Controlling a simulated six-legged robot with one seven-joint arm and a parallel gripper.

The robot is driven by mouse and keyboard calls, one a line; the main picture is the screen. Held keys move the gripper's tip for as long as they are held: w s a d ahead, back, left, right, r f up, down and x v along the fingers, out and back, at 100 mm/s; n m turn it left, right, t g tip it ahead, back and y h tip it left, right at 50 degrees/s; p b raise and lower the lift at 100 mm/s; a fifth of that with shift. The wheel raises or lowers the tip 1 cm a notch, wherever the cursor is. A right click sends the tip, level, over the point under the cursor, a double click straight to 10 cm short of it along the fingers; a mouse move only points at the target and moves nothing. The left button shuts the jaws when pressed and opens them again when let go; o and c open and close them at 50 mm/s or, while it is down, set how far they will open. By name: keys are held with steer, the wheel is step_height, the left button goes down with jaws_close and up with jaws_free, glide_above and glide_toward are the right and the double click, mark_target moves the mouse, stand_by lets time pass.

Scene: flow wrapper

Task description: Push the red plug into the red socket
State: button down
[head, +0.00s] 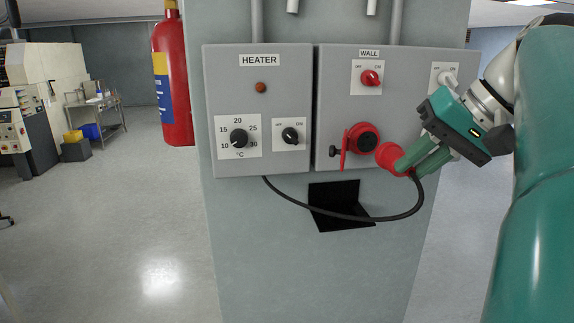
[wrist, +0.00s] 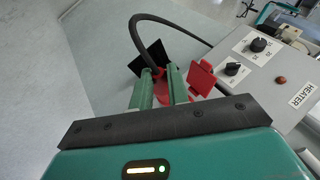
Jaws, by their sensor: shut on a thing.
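The red plug (head: 391,157) is held between the green fingers of my gripper (head: 418,160), which is shut on it. In the head view the plug is just right of and slightly below the red socket (head: 363,138) on the grey wall box. The socket's red cover (head: 345,146) hangs open on its left. In the wrist view, the plug is mostly hidden between my fingers (wrist: 160,88), and the red cover (wrist: 201,77) shows just beyond them. Whether the plug touches the socket cannot be told.
A black cable (head: 345,217) loops from the plug to the heater box (head: 260,110). A black bracket (head: 340,203) juts out below the boxes. The red WALL switch (head: 370,78) sits above the socket. A fire extinguisher (head: 172,85) hangs at left.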

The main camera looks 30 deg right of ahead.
mark_target(396, 148)
steer(key=shift+w, duration=0.45)
steer(key=shift+w+d, duration=0.25)
steer(key=shift+w, duration=0.6)
steer(key=shift+w+d, duration=0.25)
steer(key=shift+w, duration=0.65)
steer(key=shift+w+d, duration=0.25)
steer(key=shift+w, duration=0.6)
stand_by(0.4)
steer(key=shift+w+d, duration=0.2)
steer(key=shift+w, duration=0.3)
stand_by(0.3)
